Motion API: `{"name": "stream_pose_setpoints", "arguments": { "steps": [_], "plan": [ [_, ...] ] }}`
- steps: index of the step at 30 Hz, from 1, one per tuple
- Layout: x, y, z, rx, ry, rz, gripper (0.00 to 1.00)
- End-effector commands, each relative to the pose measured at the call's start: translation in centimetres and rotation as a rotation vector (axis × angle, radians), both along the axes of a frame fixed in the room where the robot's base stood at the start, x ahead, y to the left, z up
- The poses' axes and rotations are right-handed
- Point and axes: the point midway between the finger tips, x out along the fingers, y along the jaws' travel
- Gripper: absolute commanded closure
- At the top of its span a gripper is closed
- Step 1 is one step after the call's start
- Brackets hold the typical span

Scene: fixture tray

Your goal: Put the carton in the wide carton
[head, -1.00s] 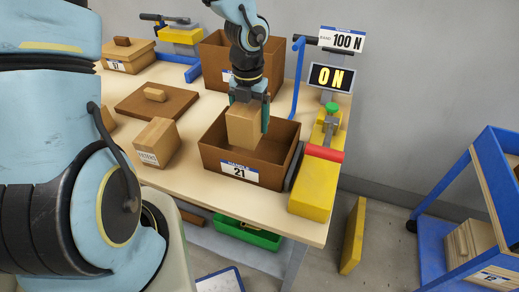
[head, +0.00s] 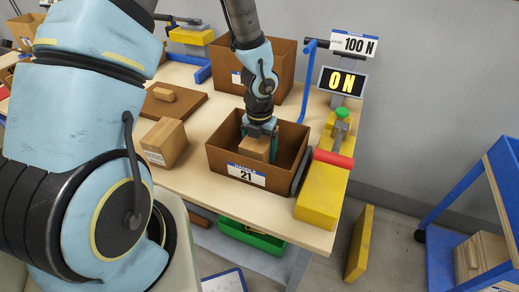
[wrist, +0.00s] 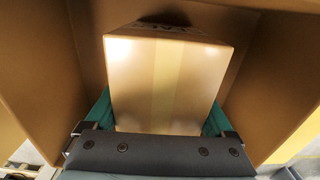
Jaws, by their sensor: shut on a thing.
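The small tan carton (head: 256,149) is between the fingers of my gripper (head: 262,132), inside the open brown wide carton labelled 21 (head: 215,156). In the wrist view the carton (wrist: 165,80) fills the space between the teal fingers of my gripper (wrist: 160,118), with walls of the wide carton (wrist: 85,40) around it. My gripper is shut on the carton. The carton's lower part is hidden by the wide carton's front wall, so I cannot tell whether it touches the floor inside.
Another tan carton (head: 166,143) stands left of the wide carton. A brown lid with a knob (head: 172,102) lies behind it. A taller brown box (head: 282,70) stands at the back. A yellow block (head: 321,193) with a red roller (head: 333,159) is close on the right.

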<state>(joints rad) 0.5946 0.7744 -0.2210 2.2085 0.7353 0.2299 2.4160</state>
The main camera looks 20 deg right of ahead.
Motion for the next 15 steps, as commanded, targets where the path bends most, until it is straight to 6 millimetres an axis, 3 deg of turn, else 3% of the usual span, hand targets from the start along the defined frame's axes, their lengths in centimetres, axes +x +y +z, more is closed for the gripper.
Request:
{"name": "stream_pose_setpoints", "arguments": {
  "steps": [6, 7, 10, 15],
  "plan": [
    [-0.01, -0.01, -0.34, 0.000, 0.000, 0.000, 0.90],
    [-0.01, 0.01, -0.30, 0.000, 0.000, 0.001, 0.10],
    [-0.01, 0.01, -0.25, 0.000, 0.000, 0.001, 0.00],
    [-0.01, 0.01, -0.24, 0.000, 0.000, 0.000, 0.00]
  ]
}}
